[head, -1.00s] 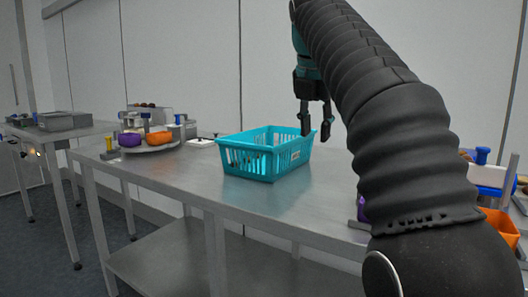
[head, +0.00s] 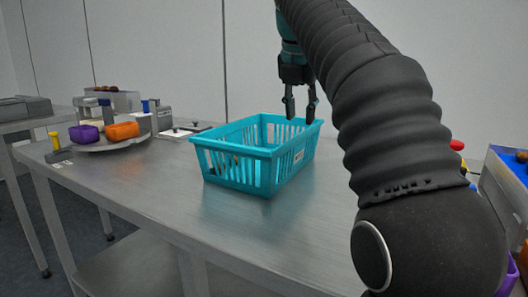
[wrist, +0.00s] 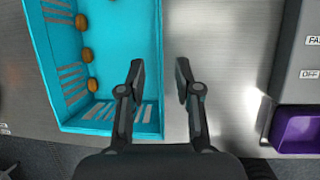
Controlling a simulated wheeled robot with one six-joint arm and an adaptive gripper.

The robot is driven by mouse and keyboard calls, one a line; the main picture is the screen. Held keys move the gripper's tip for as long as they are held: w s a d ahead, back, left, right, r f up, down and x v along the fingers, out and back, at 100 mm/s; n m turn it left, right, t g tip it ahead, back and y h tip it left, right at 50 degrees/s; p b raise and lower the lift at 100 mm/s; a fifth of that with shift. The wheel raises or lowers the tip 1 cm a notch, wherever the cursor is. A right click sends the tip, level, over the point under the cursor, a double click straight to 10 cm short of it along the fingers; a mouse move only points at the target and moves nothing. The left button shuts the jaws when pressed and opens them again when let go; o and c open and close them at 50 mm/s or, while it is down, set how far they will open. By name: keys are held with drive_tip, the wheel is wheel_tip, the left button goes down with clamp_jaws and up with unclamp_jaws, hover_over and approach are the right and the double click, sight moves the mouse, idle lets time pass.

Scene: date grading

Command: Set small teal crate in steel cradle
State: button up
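The teal crate (head: 235,180) stands upright on the steel table, a slatted basket with a small pale label on its right side. In the wrist view the crate (wrist: 95,125) holds several brown dates along its left side. My gripper (head: 301,120) is open and empty at the crate's far right rim. In the wrist view my gripper (wrist: 160,75) has one finger on the inner side of the crate's right wall and one outside it. I cannot tell how far the fingertips are above the rim. I cannot pick out the steel cradle.
On the steel table (head: 140,210), a round tray (head: 105,147) with a purple bowl (head: 84,133) and an orange bowl (head: 122,131) stands left. A grey panel marked OFF (wrist: 305,60) and a purple bin (wrist: 298,130) lie right of my gripper. The table's front is clear.

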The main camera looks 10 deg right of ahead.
drive_tip(key=b, duration=0.1)
hover_over(298, 157)
drive_tip(key=s, duration=0.1)
wheel_tip(298, 157, down, 6)
drive_tip(key=x, duration=0.1)
drive_tip(key=b+x, duration=0.1)
drive_tip(key=x, duration=0.1)
drive_tip(key=b+x, duration=0.1)
drive_tip(key=shift+s+a+f, duration=0.2)
drive_tip(key=shift+a+f, duration=0.05)
drive_tip(key=shift+f, duration=0.25)
clamp_jaws()
drive_tip(key=shift+r, duration=0.1)
